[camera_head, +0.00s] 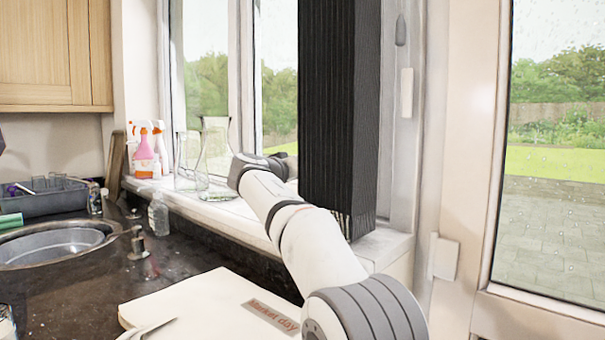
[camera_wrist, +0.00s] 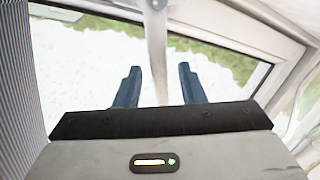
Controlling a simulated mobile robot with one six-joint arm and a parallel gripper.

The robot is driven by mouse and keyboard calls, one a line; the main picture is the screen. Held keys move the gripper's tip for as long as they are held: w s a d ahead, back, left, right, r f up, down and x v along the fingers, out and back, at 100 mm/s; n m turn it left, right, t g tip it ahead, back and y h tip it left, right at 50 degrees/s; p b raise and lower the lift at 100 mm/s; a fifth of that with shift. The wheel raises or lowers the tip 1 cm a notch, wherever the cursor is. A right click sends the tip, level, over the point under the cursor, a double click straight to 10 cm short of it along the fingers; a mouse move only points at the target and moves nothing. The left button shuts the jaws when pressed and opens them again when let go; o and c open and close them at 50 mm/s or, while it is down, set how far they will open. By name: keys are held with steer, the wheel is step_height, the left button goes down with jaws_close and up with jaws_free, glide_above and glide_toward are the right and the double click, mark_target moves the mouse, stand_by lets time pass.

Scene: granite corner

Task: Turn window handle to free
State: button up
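In the head view, a slim dark grey piece (camera_head: 401,30) on the pale frame right of the black cloth looks like a handle, but I cannot be sure. A white block (camera_head: 406,92) sits below it. My arm reaches toward the window, and my gripper is hidden there, apparently by the cloth. In the wrist view, my gripper (camera_wrist: 159,69) is open, its two dark blue fingers apart with nothing held.
A glass carafe (camera_head: 214,160) and spray bottles (camera_head: 145,155) stand on the sill. A book (camera_head: 205,305) lies on the dark counter beside my arm. A sink (camera_head: 50,245) is at the left.

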steer(key=v, duration=0.5)
steer(key=shift+s+a, duration=0.15)
steer(key=shift+s, duration=0.15)
steer(key=shift+c, duration=0.2)
